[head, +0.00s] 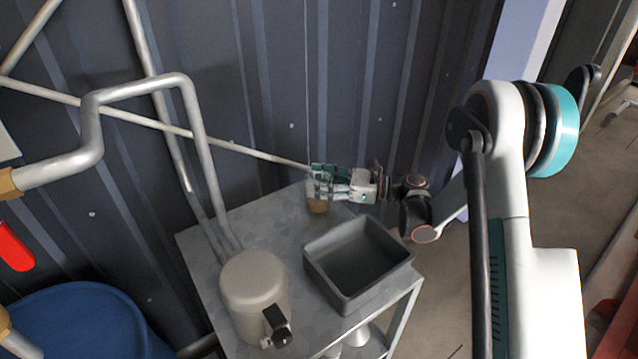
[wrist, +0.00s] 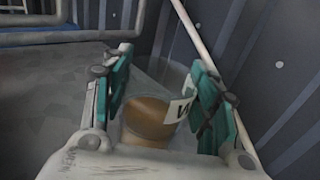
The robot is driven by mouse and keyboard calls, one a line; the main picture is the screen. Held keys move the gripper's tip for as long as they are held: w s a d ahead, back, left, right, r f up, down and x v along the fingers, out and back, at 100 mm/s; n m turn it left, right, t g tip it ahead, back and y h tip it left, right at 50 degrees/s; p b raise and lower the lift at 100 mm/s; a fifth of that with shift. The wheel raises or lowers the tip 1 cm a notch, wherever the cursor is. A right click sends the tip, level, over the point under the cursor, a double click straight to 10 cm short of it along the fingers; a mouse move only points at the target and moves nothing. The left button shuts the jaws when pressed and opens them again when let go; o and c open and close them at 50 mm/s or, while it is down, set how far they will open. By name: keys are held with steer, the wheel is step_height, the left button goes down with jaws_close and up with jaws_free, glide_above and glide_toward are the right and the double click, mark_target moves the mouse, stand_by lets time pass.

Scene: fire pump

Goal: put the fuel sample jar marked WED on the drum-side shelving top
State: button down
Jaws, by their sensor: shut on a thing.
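My gripper (head: 322,182) is shut on the fuel sample jar (head: 318,205), over the back corner of the grey metal shelving top (head: 215,246). The jar holds amber-brown contents. In the wrist view the jar (wrist: 150,112) sits between the two teal fingers of my gripper (wrist: 160,105), with a white label at its right side. Part of a dark letter like a W shows on the label; the rest is hidden. The jar looks upright and low over the top. I cannot tell whether its base touches the surface.
A dark empty bin (head: 358,262) stands on the shelving top just in front of the jar. A beige canister (head: 255,292) stands at the front left. A blue drum (head: 85,322) is left of the shelving. Pipes (head: 195,135) and a corrugated wall are close behind.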

steer(key=shift+r, duration=0.1)
steer(key=c, duration=0.6)
jaws_free()
